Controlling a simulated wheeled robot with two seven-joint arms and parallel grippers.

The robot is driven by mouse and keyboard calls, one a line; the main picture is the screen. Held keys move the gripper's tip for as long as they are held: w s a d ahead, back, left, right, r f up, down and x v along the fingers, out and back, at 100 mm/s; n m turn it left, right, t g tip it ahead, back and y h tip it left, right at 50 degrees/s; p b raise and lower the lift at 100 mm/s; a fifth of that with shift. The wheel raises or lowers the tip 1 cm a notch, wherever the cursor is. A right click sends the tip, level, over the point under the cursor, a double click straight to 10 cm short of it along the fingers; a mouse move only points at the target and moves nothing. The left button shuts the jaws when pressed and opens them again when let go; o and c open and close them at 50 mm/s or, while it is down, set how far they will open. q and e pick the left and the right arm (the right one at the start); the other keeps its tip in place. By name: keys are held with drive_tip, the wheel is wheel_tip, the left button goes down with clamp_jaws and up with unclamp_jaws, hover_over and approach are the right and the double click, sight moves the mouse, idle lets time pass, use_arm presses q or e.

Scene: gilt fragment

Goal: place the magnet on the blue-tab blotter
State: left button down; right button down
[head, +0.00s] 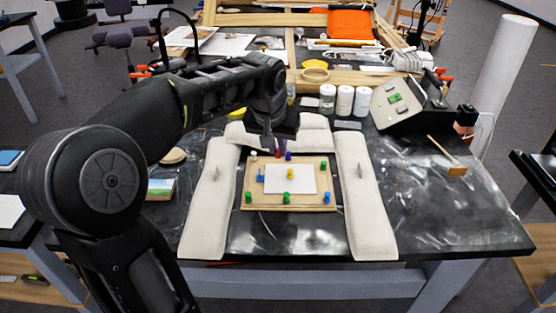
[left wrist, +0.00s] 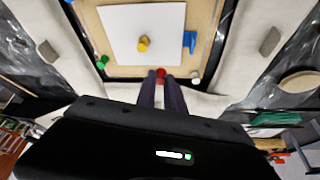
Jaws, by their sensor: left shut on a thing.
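The blue-tab blotter is a white sheet (head: 302,183) on a tan board, with its blue tab (head: 260,175) at the left; the tab shows at the right in the left wrist view (left wrist: 189,40). A yellow magnet (head: 290,174) stands on the sheet. My left gripper (head: 282,152) is over the board's far edge, its dark fingers shut on a red magnet (left wrist: 161,74). In the left wrist view the red magnet lies between the fingertips, beyond the sheet's edge. I cannot tell whether it touches the board. My right gripper is not in view.
Several green, blue and white magnets sit around the board (head: 300,207), including a green one (head: 323,165) and a white one (left wrist: 196,77). Pale padded cushions (head: 364,215) flank the board. White jars (head: 345,101) stand behind. The black table at right is mostly clear.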

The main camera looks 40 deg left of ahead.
sight(277, 157)
use_arm(q)
drive_tip(key=shift+f, duration=1.85)
drive_tip(key=shift+f+b, duration=0.2)
drive_tip(key=shift+b, duration=0.1)
drive_tip(key=c, duration=1.4)
unclamp_jaws()
drive_tip(key=shift+c, duration=0.2)
drive_tip(key=shift+r, duration=0.15)
drive_tip(key=shift+r, duration=0.2)
drive_tip(key=p+v, duration=0.1)
drive_tip(key=v, duration=1)
drive_tip(key=shift+s+r, duration=0.2)
drive_tip(key=shift+r, duration=0.15)
